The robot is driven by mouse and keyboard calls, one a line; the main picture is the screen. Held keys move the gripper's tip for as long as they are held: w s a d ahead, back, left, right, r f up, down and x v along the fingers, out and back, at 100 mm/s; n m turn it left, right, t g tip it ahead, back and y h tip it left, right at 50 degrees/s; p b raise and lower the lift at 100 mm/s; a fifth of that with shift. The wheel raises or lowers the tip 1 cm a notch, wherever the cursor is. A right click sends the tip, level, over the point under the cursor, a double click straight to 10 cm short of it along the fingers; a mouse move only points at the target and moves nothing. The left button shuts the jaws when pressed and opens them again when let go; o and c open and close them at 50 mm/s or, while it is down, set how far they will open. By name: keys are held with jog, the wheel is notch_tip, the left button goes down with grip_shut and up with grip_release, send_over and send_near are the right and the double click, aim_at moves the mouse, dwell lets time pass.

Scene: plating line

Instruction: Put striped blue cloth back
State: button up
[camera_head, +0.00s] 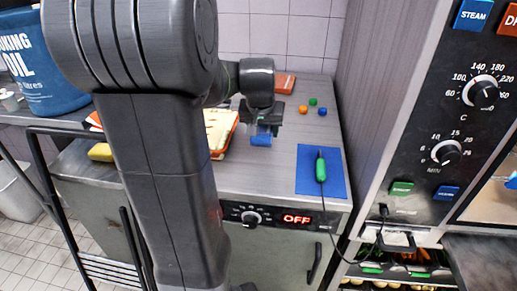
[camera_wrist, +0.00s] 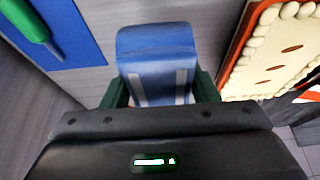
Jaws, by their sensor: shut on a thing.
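My gripper (camera_head: 263,127) is over the counter in the head view, shut on a small blue cloth (camera_head: 261,140). In the wrist view the cloth (camera_wrist: 157,62) is folded, blue with pale stripes, and sits between the dark green fingers of my gripper (camera_wrist: 160,92). It hides part of the surface behind it. I cannot tell whether the cloth touches the counter.
A blue mat (camera_head: 308,184) with a green-handled tool (camera_head: 321,168) lies to the right. A decorated cake-like slab (camera_head: 219,129) on an orange-red base is left of my gripper. Small green, blue and orange balls (camera_head: 303,109) lie behind. An oven panel (camera_head: 440,120) stands at right.

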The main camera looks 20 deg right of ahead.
aim_at(261, 134)
notch_tip(261, 134, down, 8)
jog(key=shift+s+r, duration=0.1)
jog(key=shift+s, duration=0.05)
dwell(0.3)
jog(key=shift+f, duration=0.2)
jog(key=o, duration=1)
jog(key=shift+c, duration=0.2)
jog(key=shift+r, duration=0.1)
jog(key=shift+r, duration=0.55)
jog(key=v, duration=1.1)
jog(key=shift+s+a, duration=0.1)
